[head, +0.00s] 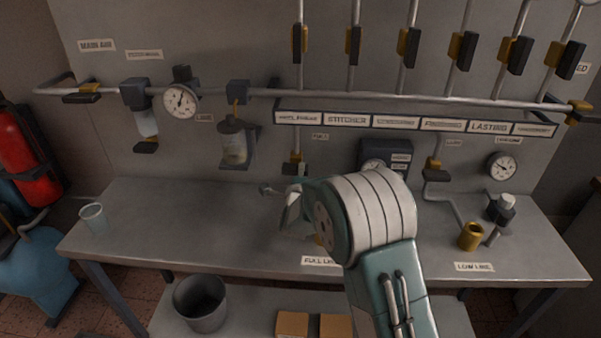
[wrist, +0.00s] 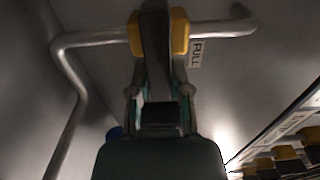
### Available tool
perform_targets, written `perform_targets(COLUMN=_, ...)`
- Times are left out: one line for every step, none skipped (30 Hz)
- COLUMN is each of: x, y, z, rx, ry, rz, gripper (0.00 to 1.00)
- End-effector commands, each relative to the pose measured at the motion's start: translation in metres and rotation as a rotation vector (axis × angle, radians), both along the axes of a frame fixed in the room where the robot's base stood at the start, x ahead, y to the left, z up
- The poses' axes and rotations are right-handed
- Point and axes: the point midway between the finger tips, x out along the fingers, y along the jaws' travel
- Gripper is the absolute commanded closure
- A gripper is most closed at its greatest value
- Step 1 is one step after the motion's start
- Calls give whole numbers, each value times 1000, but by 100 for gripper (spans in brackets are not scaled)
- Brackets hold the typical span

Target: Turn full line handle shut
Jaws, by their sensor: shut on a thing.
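The full line valve (head: 296,157) has a yellow body on a vertical pipe below the long main pipe, under a small FULL label (head: 320,136). Its dark handle (head: 289,169) shows small in the head view, partly covered near my gripper. In the wrist view the dark handle (wrist: 156,35) lies over the yellow body (wrist: 180,32) and appears crosswise to the grey pipe (wrist: 100,38). My gripper (wrist: 160,88) is shut on the handle's near end, its fingers on either side. In the head view my arm hides most of the gripper.
The low line valve (head: 434,164) is to the right, beside a dark gauge box (head: 385,152). Several drop valves hang above the label rail (head: 420,123). A filter bowl (head: 234,142) is left of the full line valve.

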Motion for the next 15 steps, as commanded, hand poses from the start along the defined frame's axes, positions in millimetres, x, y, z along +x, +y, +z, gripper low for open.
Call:
perform_targets(x=-1, y=-3, z=-6, rx=0, ry=13, rz=-6, gripper=100)
perform_targets(x=-1, y=-3, z=-6, rx=-1, ry=13, rz=-6, gripper=100)
perform_targets(x=-1, y=-3, z=-6, rx=-1, ry=14, rz=-6, gripper=61)
perform_targets(x=-1, y=-3, z=-6, rx=-1, ry=14, rz=-5, gripper=48)
perform_targets(x=-1, y=-3, z=-6, rx=-1, ry=14, rz=-5, gripper=40)
perform_targets(x=-1, y=-3, z=-6, rx=-1, ry=13, rz=-5, gripper=40)
perform_targets(x=-1, y=-2, z=-5, rx=-1, ry=12, rz=-4, gripper=40)
perform_targets(x=-1, y=-2, z=-5, rx=-1, ry=11, rz=-4, gripper=40)
perform_targets(x=-1, y=-2, z=-4, rx=-1, ry=9, rz=-4, gripper=40)
perform_targets(x=-1, y=-2, z=-4, rx=-2, ry=8, rz=-3, gripper=40)
perform_targets(x=-1, y=-1, z=-3, rx=-2, ry=8, rz=-3, gripper=40)
perform_targets(x=-1, y=-1, z=-3, rx=-2, ry=7, rz=-3, gripper=40)
perform_targets(x=-1, y=-1, z=-3, rx=-2, ry=7, rz=-3, gripper=40)
perform_targets(x=-1, y=-1, z=-3, rx=-2, ry=6, rz=-3, gripper=40)
perform_targets(x=-1, y=0, z=-2, rx=-2, ry=6, rz=-2, gripper=40)
